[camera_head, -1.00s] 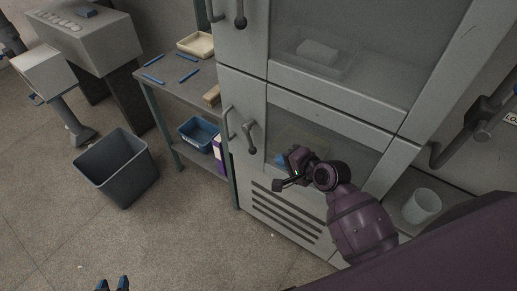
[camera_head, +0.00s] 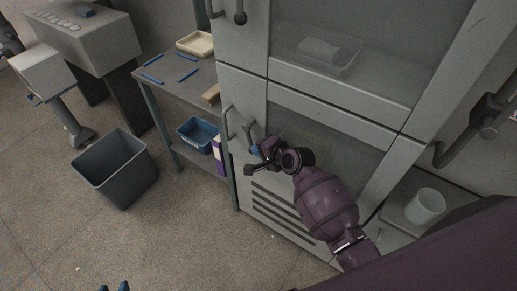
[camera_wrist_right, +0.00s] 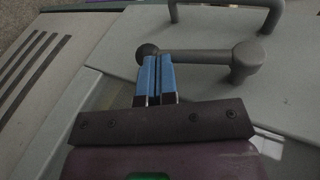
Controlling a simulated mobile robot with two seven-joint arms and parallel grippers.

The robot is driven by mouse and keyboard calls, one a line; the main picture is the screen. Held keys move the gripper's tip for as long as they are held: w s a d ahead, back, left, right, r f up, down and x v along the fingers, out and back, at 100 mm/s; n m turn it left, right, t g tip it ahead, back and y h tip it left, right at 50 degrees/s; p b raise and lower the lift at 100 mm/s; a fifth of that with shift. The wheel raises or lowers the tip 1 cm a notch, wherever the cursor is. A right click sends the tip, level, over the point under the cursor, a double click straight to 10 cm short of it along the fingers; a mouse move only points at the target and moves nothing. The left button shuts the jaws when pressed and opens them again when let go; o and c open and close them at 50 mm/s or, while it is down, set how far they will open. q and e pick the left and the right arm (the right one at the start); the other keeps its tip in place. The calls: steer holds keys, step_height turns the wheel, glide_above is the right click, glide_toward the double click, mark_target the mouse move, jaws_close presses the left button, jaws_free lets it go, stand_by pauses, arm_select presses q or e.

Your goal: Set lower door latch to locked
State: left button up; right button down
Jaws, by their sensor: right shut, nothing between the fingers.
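The lower door latch (camera_head: 249,128) is a short grey lever on the lower cabinet door, pointing down in the head view. In the right wrist view the lever (camera_wrist_right: 203,57) runs from a round pivot at the right to a ball knob (camera_wrist_right: 147,51) at the left. My right gripper (camera_head: 254,150) is shut and empty at the knob end. Its blue fingertips (camera_wrist_right: 156,60) overlap the lever beside the knob; whether they touch it I cannot tell. They partly hide the lever. My left gripper (camera_head: 113,287) shows only two separated blue fingertips at the bottom edge.
A fixed pull handle (camera_head: 228,122) stands just left of the latch, and it shows in the wrist view (camera_wrist_right: 225,6). The upper door has its own latch (camera_head: 240,16). A side table (camera_head: 180,93) and a grey bin (camera_head: 115,170) stand left; the floor between is clear.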

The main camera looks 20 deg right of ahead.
steer(key=shift+w+a+f+t+y+b, duration=0.45)
steer(key=shift+w+a+t+b, duration=0.15)
steer(key=shift+b, duration=0.4)
arm_select(q)
steer(key=shift+s+f, duration=0.2)
steer(key=shift+f, duration=0.95)
steer(key=shift+s+f, duration=0.1)
